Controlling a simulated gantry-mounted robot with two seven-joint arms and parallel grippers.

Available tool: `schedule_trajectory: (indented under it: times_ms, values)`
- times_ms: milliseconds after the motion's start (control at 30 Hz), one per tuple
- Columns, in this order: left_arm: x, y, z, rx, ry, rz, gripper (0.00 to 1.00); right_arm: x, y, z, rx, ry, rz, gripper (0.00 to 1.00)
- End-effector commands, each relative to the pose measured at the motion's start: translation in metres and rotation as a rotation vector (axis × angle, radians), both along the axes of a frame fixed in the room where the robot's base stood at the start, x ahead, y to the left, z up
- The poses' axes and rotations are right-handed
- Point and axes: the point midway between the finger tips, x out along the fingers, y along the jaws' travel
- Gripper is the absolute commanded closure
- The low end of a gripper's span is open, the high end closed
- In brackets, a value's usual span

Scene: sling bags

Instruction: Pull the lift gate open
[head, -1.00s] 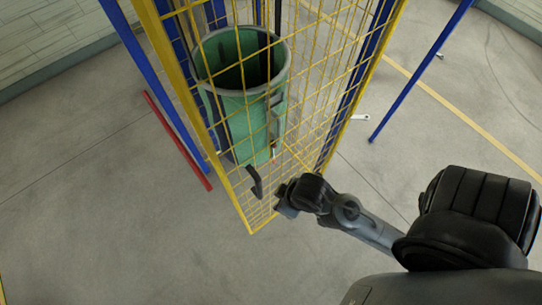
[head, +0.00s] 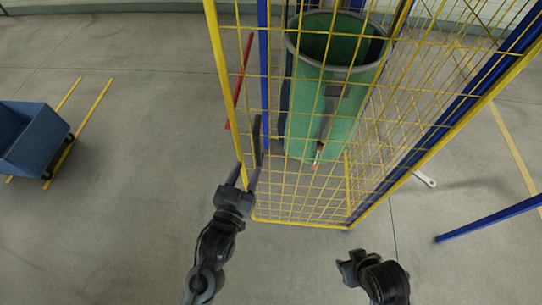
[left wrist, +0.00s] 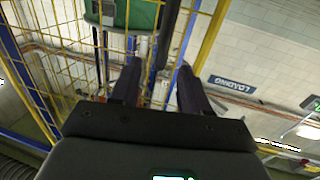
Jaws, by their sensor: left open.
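The yellow wire-mesh lift gate (head: 219,60) stands upright in front of a green bin, in the middle of the head view, and looks shut. Its dark upright handle (head: 257,138) is near the gate's left edge. My left gripper (head: 245,176) is open at the handle's lower end. In the left wrist view the dark handle (left wrist: 169,32) shows between and beyond the open fingers of my left gripper (left wrist: 160,82); I cannot tell whether they touch it. My right gripper (head: 346,268) is low in front of the gate, apart from it; its jaws are unclear.
The green bin (head: 308,135) with a grey rim stands behind the mesh. A blue cart (head: 35,140) is at the far left. A red bar (head: 240,80) lies left of the cage. A blue bar (head: 490,219) is at the right.

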Motion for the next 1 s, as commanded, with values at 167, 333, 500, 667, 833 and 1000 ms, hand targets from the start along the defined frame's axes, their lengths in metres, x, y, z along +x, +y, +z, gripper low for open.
schedule_trajectory:
  times_ms: [167, 333, 500, 667, 833, 1000]
  values:
    - [0.013, -0.003, 0.004, 0.000, -0.020, 0.000, 0.54, 0.008, 0.006, 0.002, 0.018, -0.022, -0.003, 0.57]
    - [0.033, -0.011, 0.007, -0.002, -0.021, 0.000, 0.54, 0.005, 0.005, 0.005, 0.017, -0.016, -0.005, 0.57]
    - [0.060, -0.021, 0.006, -0.001, -0.020, 0.000, 0.54, 0.002, 0.004, 0.007, 0.013, -0.008, -0.005, 0.57]
    - [0.082, -0.030, 0.006, -0.001, -0.019, 0.000, 0.54, 0.001, 0.002, 0.010, 0.004, -0.007, 0.001, 0.57]
    - [0.098, -0.036, 0.005, -0.001, -0.018, 0.000, 0.54, 0.001, 0.000, 0.011, 0.000, -0.008, 0.003, 0.57]
    - [0.105, -0.039, 0.004, -0.001, -0.018, 0.000, 0.54, 0.002, 0.001, 0.012, 0.001, -0.008, 0.002, 0.57]
